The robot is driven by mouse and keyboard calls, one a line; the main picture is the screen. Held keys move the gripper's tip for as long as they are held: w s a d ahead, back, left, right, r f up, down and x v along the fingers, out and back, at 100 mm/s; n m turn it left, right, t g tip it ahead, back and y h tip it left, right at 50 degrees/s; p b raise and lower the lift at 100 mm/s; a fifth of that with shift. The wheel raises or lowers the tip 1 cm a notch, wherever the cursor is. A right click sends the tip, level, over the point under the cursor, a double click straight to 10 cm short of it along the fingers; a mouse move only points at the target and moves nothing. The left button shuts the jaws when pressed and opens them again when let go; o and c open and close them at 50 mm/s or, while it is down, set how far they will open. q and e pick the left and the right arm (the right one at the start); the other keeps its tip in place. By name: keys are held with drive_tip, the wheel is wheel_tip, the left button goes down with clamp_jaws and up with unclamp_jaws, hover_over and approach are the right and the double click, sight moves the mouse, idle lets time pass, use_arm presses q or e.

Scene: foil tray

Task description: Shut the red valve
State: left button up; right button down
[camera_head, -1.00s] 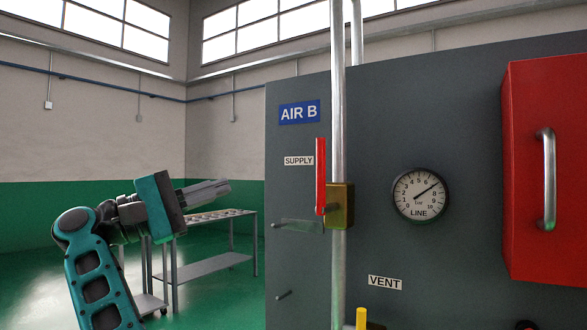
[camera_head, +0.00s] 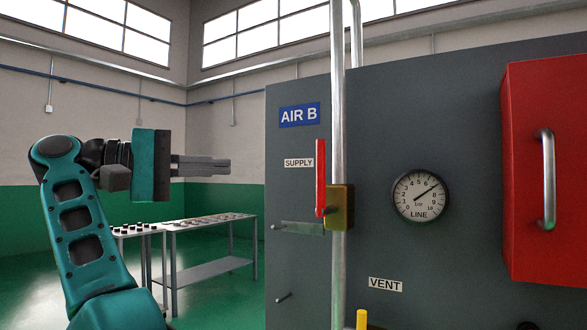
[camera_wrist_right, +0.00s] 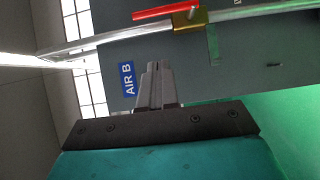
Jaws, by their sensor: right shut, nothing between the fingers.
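The red valve handle (camera_head: 321,178) stands upright, parallel to the vertical pipe, with its lower end at the brass valve body (camera_head: 341,207). The SUPPLY label (camera_head: 298,163) is just left of it. The handle also shows in the right wrist view (camera_wrist_right: 165,11), near the top edge, beside the brass body (camera_wrist_right: 190,21). My right gripper (camera_head: 229,165) is shut and empty, left of the handle and apart from it, with its fingers pointing right. In the right wrist view its fingers (camera_wrist_right: 158,63) lie together below the valve. My left gripper is not in view.
A silver pipe (camera_head: 338,95) runs up the grey panel (camera_head: 440,120). The LINE gauge (camera_head: 419,196), a red box (camera_head: 560,120) with a silver handle, and a yellow handle (camera_head: 361,319) near VENT are on the right. Metal tables (camera_head: 213,270) stand behind my arm.

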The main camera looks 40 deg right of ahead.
drive_tip(key=b, duration=0.1)
approach(321, 178)
drive_tip(key=w+d+r, duration=0.2)
drive_tip(key=w+d, duration=0.1)
drive_tip(key=d, duration=0.2)
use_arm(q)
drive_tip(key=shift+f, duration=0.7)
use_arm(e)
drive_tip(key=s, duration=0.1)
drive_tip(key=s+d, duration=0.1)
drive_tip(key=s, duration=0.1)
drive_tip(key=shift+d+f, duration=0.15)
drive_tip(key=shift+d, duration=0.2)
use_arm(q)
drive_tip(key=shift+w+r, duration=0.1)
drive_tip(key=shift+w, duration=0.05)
use_arm(e)
drive_tip(key=shift+s+d, duration=0.1)
